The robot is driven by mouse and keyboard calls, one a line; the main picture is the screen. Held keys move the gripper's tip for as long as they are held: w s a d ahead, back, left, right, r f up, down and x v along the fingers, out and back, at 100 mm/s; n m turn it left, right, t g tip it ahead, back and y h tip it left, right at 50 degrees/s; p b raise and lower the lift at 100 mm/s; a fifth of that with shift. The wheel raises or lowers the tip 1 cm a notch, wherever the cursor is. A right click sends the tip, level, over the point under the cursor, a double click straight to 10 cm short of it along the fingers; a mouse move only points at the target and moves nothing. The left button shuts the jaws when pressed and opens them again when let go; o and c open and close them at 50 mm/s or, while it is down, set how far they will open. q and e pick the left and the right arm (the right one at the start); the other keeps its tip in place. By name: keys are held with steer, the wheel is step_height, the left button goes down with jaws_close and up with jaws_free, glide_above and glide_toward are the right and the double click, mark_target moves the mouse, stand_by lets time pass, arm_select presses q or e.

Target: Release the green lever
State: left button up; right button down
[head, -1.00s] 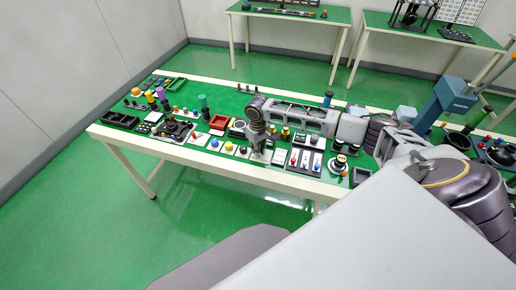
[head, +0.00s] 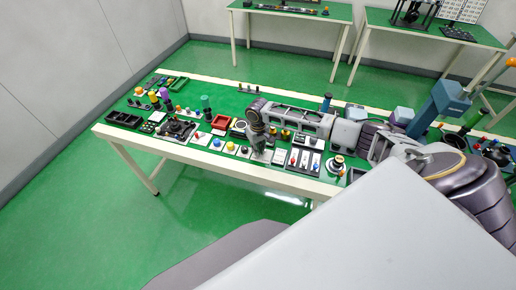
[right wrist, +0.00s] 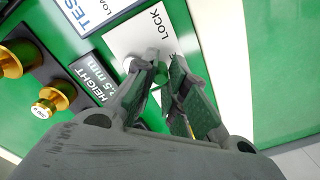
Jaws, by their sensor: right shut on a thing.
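My right gripper (head: 259,156) points down at the front edge of the long green-topped table. In the right wrist view, its fingers (right wrist: 163,78) are shut around a small green piece, the green lever (right wrist: 161,73), in front of a white plate (right wrist: 140,36) marked LOCK. The fingers hide most of the lever, so its angle cannot be told. In the head view the gripper covers the lever. My left gripper is not in view.
Brass knobs (right wrist: 46,102) and a HEIGHT label (right wrist: 92,78) lie left of the gripper in the right wrist view. In the head view, a switch panel (head: 303,161) is just right of it and a red tray (head: 221,122) to its left. Table space behind is partly clear.

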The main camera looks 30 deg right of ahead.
steer(key=shift+w, duration=0.1)
steer(key=c, duration=1.4)
jaws_free()
steer(key=shift+r, duration=0.15)
steer(key=shift+r, duration=5.85)
